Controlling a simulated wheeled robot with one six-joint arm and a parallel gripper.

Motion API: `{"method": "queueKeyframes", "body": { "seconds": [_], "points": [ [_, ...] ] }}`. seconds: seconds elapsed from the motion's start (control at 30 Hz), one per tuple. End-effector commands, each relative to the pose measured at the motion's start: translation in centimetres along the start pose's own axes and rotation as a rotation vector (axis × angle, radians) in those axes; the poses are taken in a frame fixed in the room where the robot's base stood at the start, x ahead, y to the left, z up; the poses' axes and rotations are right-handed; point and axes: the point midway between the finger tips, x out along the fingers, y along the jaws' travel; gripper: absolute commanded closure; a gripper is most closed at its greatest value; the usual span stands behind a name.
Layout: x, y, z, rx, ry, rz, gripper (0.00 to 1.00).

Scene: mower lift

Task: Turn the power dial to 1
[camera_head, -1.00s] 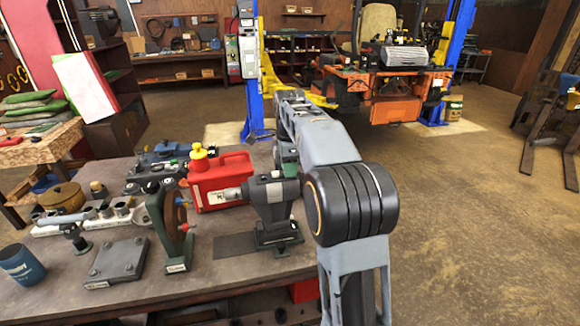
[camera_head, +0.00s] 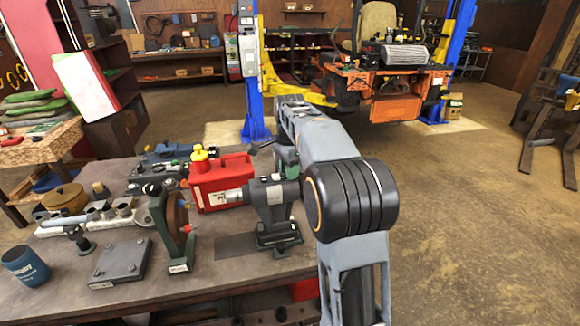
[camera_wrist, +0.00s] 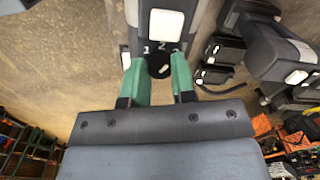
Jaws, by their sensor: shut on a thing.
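In the wrist view, a small black power dial (camera_wrist: 160,66) sits on a dark grey unit (camera_wrist: 191,12) with a pale rectangular panel. The white figures 1 and 2 show just above the dial; a further mark on the right is partly covered by a finger. A pale mark shows on the dial's face, too small to read its setting surely. The green fingers of my gripper (camera_wrist: 159,72) stand on either side of the dial and are shut on it. In the head view, my arm hides the gripper and dial.
The workbench (camera_head: 210,285) holds a red can (camera_head: 222,182), a dark grey tool stand (camera_head: 275,208) and a green stand with a disc (camera_head: 170,230), close left of my arm. In the wrist view, dark equipment (camera_wrist: 268,50) stands right of the dial. Floor right of my arm is clear.

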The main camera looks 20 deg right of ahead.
Motion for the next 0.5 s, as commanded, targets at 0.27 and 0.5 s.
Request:
{"method": "queueKeyframes", "body": {
  "seconds": [0.27,0.5],
  "points": [
    [-0.06,0.01,0.01,-0.118,-0.001,0.001,0.99],
    [-0.01,0.01,0.01,-0.156,-0.001,0.000,0.99]
  ]
}}
